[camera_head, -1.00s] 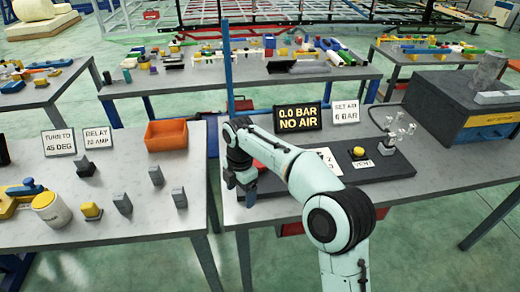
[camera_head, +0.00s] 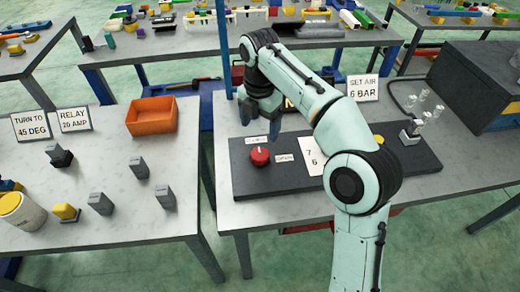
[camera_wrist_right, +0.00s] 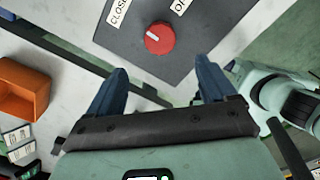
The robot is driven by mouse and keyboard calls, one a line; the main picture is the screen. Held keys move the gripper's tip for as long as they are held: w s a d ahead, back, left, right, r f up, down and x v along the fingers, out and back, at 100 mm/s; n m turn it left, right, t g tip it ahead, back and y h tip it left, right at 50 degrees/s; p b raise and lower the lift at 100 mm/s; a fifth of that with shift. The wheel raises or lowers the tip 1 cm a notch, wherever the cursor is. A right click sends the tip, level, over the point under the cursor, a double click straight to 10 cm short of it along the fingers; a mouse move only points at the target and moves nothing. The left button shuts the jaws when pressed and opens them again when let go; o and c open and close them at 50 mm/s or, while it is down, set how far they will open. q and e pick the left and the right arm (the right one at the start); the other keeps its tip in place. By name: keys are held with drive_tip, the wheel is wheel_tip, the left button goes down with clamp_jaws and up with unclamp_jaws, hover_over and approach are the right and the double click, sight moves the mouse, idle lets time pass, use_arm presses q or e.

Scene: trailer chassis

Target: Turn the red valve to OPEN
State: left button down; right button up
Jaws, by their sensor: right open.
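The red valve (camera_head: 260,156) is a round knob at the left end of a dark panel (camera_head: 222,180). It also shows in the right wrist view (camera_wrist_right: 160,40), with a pale line on its face. Beside it, that view shows a CLOSED label (camera_wrist_right: 118,12) and a partly cut-off OPEN label (camera_wrist_right: 181,5). My right gripper (camera_head: 260,116) is open and empty, above and behind the valve in the head view. In the wrist view its two fingers (camera_wrist_right: 162,80) point toward the valve, apart from it. My left gripper is out of view.
A SET AIR 6 BAR sign (camera_head: 363,88) stands behind the panel. A yellow button (camera_head: 379,140) and glass-like fittings (camera_head: 421,105) are at right. An orange bin (camera_head: 152,115) stands on the left table. My right arm hides part of the panel and the display.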

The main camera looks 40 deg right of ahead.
sight(260, 154)
wheel_tip(260, 154, down, 10)
drive_tip(key=b, duration=0.3)
drive_tip(key=shift+f, duration=0.6)
drive_tip(key=c, duration=1.1)
